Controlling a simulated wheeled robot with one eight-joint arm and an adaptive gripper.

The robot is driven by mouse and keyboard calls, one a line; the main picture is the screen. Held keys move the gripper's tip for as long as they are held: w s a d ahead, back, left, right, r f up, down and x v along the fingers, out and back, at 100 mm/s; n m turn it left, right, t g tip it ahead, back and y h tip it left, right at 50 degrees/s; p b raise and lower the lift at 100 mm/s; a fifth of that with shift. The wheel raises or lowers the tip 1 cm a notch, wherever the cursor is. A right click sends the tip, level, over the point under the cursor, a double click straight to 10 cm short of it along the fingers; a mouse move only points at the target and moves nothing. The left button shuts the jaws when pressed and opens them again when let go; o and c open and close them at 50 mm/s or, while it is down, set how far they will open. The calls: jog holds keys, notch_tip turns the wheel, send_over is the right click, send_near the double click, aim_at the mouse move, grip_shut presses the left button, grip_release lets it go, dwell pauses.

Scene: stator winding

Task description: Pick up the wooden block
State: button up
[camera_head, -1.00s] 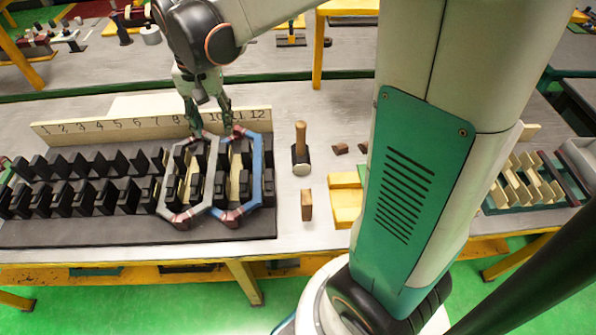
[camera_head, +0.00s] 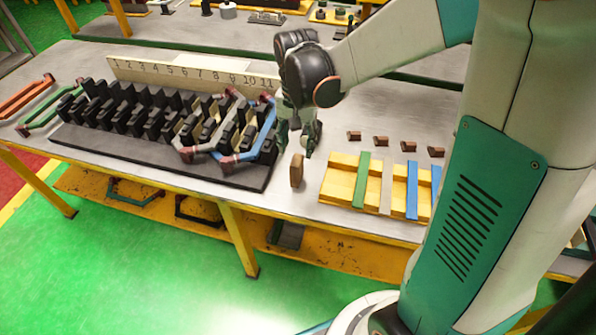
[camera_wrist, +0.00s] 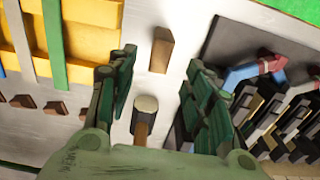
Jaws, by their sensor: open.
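The wooden block (camera_head: 297,170) is a small brown block standing on the grey table, just right of the black winding fixture. In the wrist view, the block (camera_wrist: 161,49) lies ahead of my fingertips, roughly centred between them. My gripper (camera_head: 296,147) is open and empty, pointing down just behind the block in the head view. In the wrist view, my gripper (camera_wrist: 160,66) shows its two green fingers spread wide. A mallet (camera_wrist: 145,104) with a dark head and wooden handle lies between the fingers, below the block. The arm hides the mallet in the head view.
The black fixture (camera_head: 240,172) with coil frames (camera_head: 263,140) stands close on the left. A yellow tray (camera_head: 340,186) with coloured strips is close on the right. Several small brown wedges (camera_head: 380,140) lie behind the tray. The table's front edge is near the block.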

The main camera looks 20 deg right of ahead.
aim_at(297, 160)
notch_tip(297, 160, down, 9)
jog(key=b, duration=0.3)
jog(key=shift+w, duration=0.1)
jog(key=shift+r, duration=0.1)
grip_shut()
